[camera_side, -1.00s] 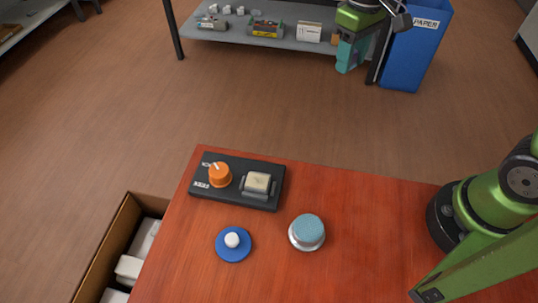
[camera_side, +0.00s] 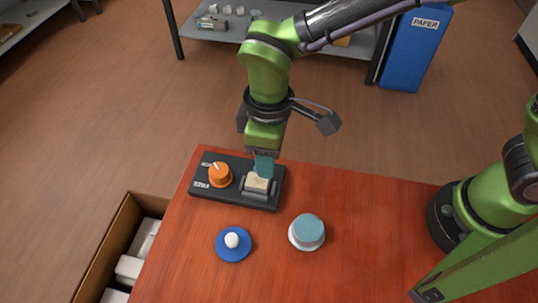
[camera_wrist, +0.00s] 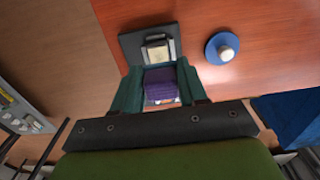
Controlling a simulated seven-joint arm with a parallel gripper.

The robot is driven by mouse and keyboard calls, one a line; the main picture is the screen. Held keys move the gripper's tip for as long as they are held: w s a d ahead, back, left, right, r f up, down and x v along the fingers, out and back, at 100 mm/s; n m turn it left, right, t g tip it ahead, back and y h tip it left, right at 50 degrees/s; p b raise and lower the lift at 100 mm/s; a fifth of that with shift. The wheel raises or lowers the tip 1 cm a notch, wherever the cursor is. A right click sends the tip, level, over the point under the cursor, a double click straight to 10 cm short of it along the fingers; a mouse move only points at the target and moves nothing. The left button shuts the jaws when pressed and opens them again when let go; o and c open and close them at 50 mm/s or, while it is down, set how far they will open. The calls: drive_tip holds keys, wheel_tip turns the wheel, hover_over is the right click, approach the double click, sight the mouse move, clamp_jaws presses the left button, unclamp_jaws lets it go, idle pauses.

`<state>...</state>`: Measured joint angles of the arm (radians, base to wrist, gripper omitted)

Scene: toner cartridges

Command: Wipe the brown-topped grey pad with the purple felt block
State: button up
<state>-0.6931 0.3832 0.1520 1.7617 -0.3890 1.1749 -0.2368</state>
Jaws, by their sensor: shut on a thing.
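The grey pad (camera_side: 256,186) has a light tan-brown top and sits at the right end of a black panel on the red table. It also shows in the wrist view (camera_wrist: 158,50), just beyond my fingertips. My gripper (camera_side: 264,166) points down at the far edge of the pad, its teal fingers overlapping the pad's far side in the side view. In the wrist view the fingers are shut on the purple felt block (camera_wrist: 161,86). The block is hidden in the side view. I cannot tell whether it touches the pad.
An orange knob (camera_side: 220,175) stands on the panel (camera_side: 233,195), left of the pad. A blue disc (camera_side: 233,251) with a white knob and a round teal-topped silver button (camera_side: 308,232) are nearer the front. An open box (camera_side: 116,235) stands left of the table.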

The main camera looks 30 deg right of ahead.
sight(249, 181)
wheel_tip(249, 181, down, 6)
drive_tip(key=shift+f, duration=0.25)
drive_tip(key=shift+w+a+f, duration=0.3)
drive_tip(key=shift+w+a, duration=0.35)
drive_tip(key=shift+w, duration=0.05)
drive_tip(key=shift+w+a, duration=0.7)
drive_tip(key=shift+a, duration=0.05)
drive_tip(key=s+d, duration=0.3)
drive_tip(key=shift+w+r, duration=0.1)
drive_tip(key=shift+r, duration=4)
drive_tip(key=w+d+r+m, duration=0.2)
drive_tip(key=d+m, duration=0.1)
drive_tip(key=d, duration=0.7)
drive_tip(key=w+d+r+m, duration=0.2)
drive_tip(key=w+d+m, duration=0.1)
drive_tip(key=d, duration=0.7)
drive_tip(key=w+d+r+m, duration=0.1)
drive_tip(key=w+d+m, duration=0.2)
drive_tip(key=d, duration=0.7)
drive_tip(key=shift+r, duration=0.4)
